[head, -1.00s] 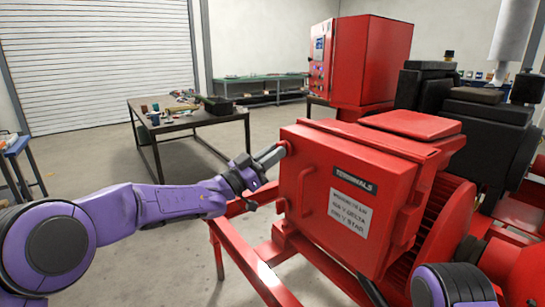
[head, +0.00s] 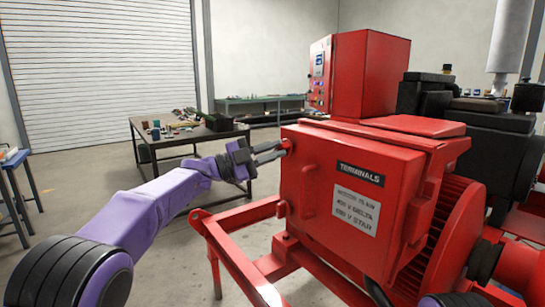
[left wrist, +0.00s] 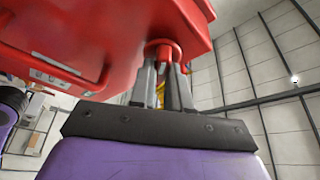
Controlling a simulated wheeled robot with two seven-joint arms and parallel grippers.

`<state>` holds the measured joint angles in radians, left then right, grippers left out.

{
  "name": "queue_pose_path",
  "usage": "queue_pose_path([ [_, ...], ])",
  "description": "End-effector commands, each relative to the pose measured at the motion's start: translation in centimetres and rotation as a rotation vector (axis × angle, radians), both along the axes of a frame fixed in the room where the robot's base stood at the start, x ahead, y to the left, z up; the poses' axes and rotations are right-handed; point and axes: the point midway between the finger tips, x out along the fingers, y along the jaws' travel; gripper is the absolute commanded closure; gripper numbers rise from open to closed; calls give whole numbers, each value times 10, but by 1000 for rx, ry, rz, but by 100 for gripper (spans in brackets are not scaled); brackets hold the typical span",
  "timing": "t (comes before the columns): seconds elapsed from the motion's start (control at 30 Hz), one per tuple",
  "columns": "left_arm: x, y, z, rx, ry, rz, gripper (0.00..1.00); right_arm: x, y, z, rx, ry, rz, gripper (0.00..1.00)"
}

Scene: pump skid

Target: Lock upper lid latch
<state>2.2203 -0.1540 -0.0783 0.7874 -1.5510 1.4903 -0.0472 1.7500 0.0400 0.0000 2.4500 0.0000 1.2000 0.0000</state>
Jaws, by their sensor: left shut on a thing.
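The red terminal box (head: 330,245) has a closed lid with a black "TERMINALS" label (head: 361,174) and a white plate. The upper lid latch (head: 287,145) is a small red piece at the upper left edge of the lid. It shows as a rounded red part in the left wrist view (left wrist: 162,48). My left gripper (head: 282,151) reaches in from the left, its fingers shut on the upper latch. In the left wrist view the fingers (left wrist: 170,72) stand on both sides of it and partly hide it. My right gripper is not in view.
A second red latch (head: 282,208) sits lower on the same lid edge. Red frame rails (head: 240,213) run below my left arm. A dark workbench (head: 180,137) with tools stands behind, and a red control cabinet (head: 370,75) stands beyond the box.

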Motion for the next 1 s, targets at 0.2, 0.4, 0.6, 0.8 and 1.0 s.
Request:
queue_pose_path([
  [0.2,1,0,0,123,-165,0,100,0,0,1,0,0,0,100],
  [0.4,1,0,2,225,-305,0,100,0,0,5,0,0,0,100],
  [0.6,1,0,2,306,-417,1,100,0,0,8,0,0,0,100],
  [0.8,1,1,2,359,-491,1,100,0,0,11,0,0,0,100],
  [1.0,1,1,2,385,-527,1,100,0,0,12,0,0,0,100],
])
